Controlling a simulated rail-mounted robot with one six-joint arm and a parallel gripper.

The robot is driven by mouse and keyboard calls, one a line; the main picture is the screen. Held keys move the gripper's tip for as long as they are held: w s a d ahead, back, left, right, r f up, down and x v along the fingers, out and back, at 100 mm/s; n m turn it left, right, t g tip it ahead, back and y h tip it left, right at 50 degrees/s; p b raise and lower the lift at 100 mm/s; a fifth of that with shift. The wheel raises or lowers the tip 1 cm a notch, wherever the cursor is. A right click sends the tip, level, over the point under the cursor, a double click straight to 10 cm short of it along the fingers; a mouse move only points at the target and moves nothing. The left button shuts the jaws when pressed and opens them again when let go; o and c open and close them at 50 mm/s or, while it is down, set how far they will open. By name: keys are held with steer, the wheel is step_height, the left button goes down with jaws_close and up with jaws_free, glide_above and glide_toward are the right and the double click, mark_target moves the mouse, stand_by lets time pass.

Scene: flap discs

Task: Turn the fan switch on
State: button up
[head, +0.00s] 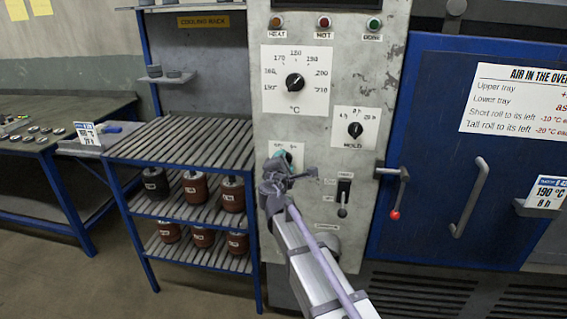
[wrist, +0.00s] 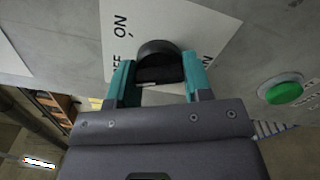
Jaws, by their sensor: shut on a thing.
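The fan switch is a black rotary knob (wrist: 158,48) on a white plate (wrist: 190,22) on the grey control panel. My gripper (wrist: 157,72) is shut on this knob, with one teal finger on each side of it. ON is printed on the plate above left of the knob, and a partly hidden word ending in FF is below that. More lettering at the right is partly covered by a finger. The knob's pointer cannot be made out. In the head view my gripper (head: 283,157) covers the knob and part of its small plate (head: 295,149).
A green button (wrist: 285,92) is to the right in the wrist view. In the head view, a black lever switch (head: 343,197) and a red-tipped door handle (head: 396,195) are to the right. The HOLD dial (head: 355,129) is above right. The cooling rack (head: 180,145) stands left.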

steer(key=m, duration=0.5)
steer(key=shift+r+m, duration=0.1)
steer(key=shift+m, duration=0.2)
steer(key=m, duration=0.5)
steer(key=shift+r+m, duration=0.1)
steer(key=shift+m, duration=0.2)
steer(key=o, duration=0.9)
steer(key=s, duration=0.3)
steer(key=s+a, duration=0.1)
steer(key=s, duration=0.3)
steer(key=s+a, duration=0.1)
steer(key=s, duration=0.2)
steer(key=shift+s, duration=0.3)
